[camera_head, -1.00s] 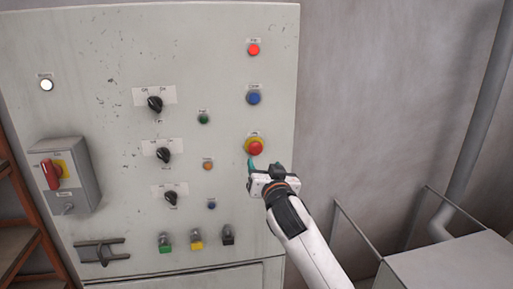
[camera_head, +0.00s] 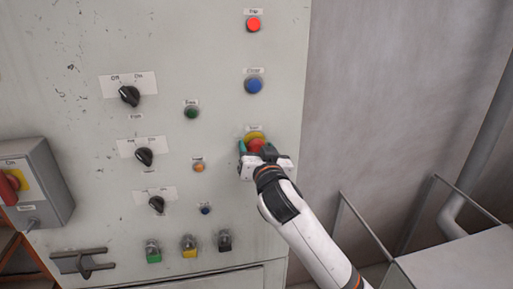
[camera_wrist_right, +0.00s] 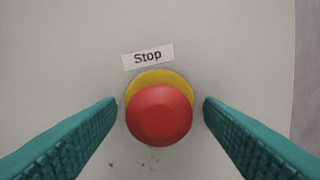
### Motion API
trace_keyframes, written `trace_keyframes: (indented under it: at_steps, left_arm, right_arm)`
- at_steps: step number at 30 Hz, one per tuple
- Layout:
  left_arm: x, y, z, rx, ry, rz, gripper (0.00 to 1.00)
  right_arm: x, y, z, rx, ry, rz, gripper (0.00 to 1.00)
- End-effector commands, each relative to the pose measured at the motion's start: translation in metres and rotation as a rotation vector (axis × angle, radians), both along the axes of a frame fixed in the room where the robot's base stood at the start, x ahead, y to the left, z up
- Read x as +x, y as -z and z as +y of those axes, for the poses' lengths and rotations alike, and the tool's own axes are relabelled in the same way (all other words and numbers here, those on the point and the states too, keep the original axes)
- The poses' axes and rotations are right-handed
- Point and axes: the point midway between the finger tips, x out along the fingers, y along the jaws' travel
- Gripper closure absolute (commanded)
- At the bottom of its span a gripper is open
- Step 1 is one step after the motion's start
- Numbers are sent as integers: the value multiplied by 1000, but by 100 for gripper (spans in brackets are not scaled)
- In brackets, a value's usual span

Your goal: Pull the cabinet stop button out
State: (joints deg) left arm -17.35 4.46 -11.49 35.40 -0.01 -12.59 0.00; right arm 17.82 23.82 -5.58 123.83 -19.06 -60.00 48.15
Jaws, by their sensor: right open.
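The cabinet stop button (camera_head: 256,145) is a red mushroom head on a yellow collar, on the right side of the grey cabinet front. In the right wrist view the red head (camera_wrist_right: 160,114) sits between my right gripper's two teal fingers, under a "Stop" label (camera_wrist_right: 148,57). My right gripper (camera_head: 257,151) is open around the button, with a gap on each side of the head. In the head view the gripper hides the button's lower part. My left gripper is not in view.
A blue button (camera_head: 254,86) and a lit red lamp (camera_head: 253,24) are above on the cabinet (camera_head: 60,110). Black rotary knobs (camera_head: 145,157) and small buttons are to the left. A red-handled switch box (camera_head: 40,180) sticks out at far left. Grey rails (camera_head: 365,225) stand at right.

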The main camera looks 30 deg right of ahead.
Motion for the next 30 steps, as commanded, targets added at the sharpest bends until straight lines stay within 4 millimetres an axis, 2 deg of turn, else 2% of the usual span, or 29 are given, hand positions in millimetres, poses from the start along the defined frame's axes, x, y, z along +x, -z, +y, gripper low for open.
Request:
trace_keyframes:
  at_steps: [2,13,21,28,29,30]
  left_arm:
    - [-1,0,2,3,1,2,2]
    - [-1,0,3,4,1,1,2]
    - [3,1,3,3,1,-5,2]
    - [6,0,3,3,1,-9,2]
    - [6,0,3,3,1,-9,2]
    - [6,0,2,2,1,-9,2]
  right_arm:
    - [0,0,0,0,0,0,40]
    - [0,0,0,0,0,0,100]
    - [-11,1,5,4,-1,0,100]
    - [-11,1,5,1,-1,3,100]
    - [-11,1,5,1,-1,4,59]
    - [-11,1,5,1,-2,3,52]
